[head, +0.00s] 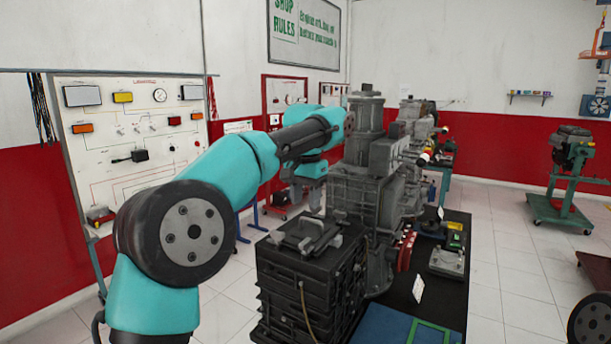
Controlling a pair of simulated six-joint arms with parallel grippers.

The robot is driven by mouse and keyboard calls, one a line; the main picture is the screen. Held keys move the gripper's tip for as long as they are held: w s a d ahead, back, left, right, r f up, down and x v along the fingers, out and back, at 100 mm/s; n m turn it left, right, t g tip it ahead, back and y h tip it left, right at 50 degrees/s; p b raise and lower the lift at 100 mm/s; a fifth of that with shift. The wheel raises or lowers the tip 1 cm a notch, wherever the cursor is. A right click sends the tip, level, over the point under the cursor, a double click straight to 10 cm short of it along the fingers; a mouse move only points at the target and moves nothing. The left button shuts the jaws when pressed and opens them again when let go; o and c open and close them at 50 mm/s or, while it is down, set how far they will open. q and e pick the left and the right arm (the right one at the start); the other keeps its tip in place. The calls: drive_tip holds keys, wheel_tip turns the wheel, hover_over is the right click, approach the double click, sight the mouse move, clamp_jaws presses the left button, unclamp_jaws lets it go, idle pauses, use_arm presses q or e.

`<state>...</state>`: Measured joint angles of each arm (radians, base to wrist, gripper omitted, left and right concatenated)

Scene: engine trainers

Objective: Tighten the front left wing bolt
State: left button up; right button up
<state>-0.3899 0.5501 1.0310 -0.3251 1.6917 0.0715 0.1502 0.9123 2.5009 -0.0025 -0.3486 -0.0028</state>
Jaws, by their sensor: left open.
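A grey engine trainer (365,180) with a tall cylindrical top stands on a black-topped table in the middle of the head view. I cannot make out the front left wing bolt; it is too small or hidden. My left gripper (306,196) hangs at the end of the teal left arm, just left of the engine and beyond the dark ribbed block. It is small and partly lost against the background, but it is open, and I see nothing held in it. I cannot tell whether it touches the engine. My right gripper is not in view.
A dark ribbed block (290,290) with a grey piece on top stands in front of the engine. The black table (455,228) also carries small parts and a blue panel (378,328). A circuit board panel (95,180) stands left.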

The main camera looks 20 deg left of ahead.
use_arm(q)
drive_tip(key=shift+r, duration=2.85)
